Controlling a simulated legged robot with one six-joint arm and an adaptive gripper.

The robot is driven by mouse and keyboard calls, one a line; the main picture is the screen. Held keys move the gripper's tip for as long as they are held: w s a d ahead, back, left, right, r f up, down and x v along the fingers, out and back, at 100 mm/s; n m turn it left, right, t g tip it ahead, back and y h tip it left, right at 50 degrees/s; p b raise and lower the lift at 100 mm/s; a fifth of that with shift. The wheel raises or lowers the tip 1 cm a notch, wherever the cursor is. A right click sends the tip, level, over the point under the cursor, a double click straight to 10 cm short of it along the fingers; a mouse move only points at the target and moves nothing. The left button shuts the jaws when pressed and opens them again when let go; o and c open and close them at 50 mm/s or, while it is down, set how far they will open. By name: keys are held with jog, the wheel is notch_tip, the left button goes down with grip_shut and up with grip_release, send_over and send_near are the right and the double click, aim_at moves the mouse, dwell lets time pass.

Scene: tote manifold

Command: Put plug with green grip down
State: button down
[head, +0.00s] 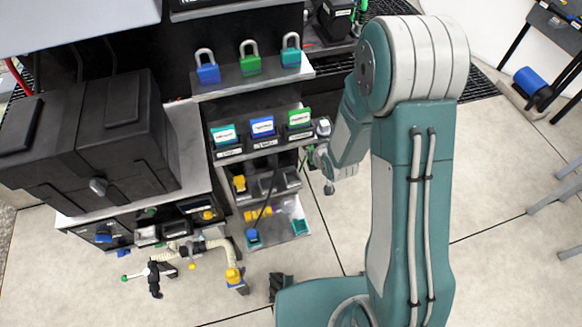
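My gripper (321,162) is at the end of my arm, right of the lower shelves of the black rack. It is small and partly hidden by my own wrist, so I cannot tell whether its fingers are open or shut. A small green-grey piece (329,188) shows just below it; I cannot tell whether this is the plug's green grip or part of my gripper. A thin dark cable (268,200) runs from near the gripper down to a blue piece (252,235) on the lowest shelf. No plug with a green grip can be made out clearly.
Blue, green and teal padlocks (250,66) stand on the upper shelf (222,88). Below are labelled teal, blue and green bins (262,127). A large black case (100,140) stands left. A hose with a yellow fitting (233,275) is at lower left. Open floor (500,200) lies right.

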jog(key=a+f, duration=0.2)
jog(key=f, duration=0.1)
jog(key=w+a+f, duration=0.1)
jog(key=a+f, duration=0.1)
jog(key=f, duration=0.1)
jog(key=a+f, duration=0.2)
jog(key=f, duration=0.1)
jog(key=shift+w+a+f, duration=0.15)
jog(key=shift+a+f, duration=0.05)
jog(key=shift+f, duration=0.2)
jog(key=shift+c, duration=2.1)
grip_release()
jog(key=v, duration=1.2)
